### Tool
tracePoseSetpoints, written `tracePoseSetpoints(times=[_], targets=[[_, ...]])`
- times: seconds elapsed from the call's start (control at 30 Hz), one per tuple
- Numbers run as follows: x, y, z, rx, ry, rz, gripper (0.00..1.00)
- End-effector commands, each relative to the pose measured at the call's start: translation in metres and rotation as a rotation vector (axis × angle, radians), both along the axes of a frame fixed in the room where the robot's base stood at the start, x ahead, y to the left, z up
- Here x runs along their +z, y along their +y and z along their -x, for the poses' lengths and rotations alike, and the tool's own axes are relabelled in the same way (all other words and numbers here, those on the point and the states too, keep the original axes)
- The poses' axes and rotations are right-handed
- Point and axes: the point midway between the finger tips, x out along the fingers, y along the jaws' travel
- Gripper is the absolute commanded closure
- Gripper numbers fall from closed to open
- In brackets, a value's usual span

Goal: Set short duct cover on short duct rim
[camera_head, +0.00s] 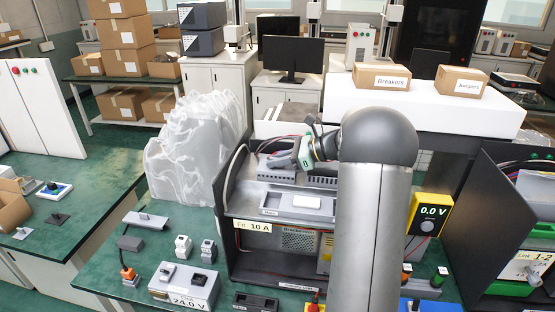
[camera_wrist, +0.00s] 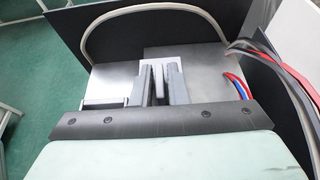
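My gripper (camera_wrist: 158,82) points down over the cabinet's inner deck. In the wrist view its two grey fingers stand a little apart. A pale piece (camera_wrist: 166,68) shows between and beyond them; I cannot tell whether they touch it. In the head view my arm covers part of this area, and my gripper (camera_head: 284,163) is over grey slotted ducting (camera_head: 322,182) at the cabinet's back. I cannot make out the short duct cover or the short rim for certain. A flat grey cover-like strip with a small dark knob (camera_head: 146,220) lies on the left bench.
The cabinet (camera_head: 253,238) has dark side walls. A white block (camera_head: 307,202) sits on its front shelf. Red and blue wires (camera_wrist: 238,86) and a white cable (camera_wrist: 112,24) run close to my gripper. A clear plastic-draped stack (camera_head: 195,150) stands left of the cabinet.

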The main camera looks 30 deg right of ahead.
Motion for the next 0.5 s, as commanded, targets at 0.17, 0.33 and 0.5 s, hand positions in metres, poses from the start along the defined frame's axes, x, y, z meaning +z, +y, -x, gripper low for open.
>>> tracePoseSetpoints(times=[0.17, 0.33, 0.5], targets=[[0.001, 0.0, 0.0, 0.0, 0.0, 0.0, 0.68], [0.001, -0.001, 0.0, -0.001, 0.0, 0.0, 0.68], [0.005, -0.012, 0.008, -0.002, -0.002, 0.002, 0.68]])
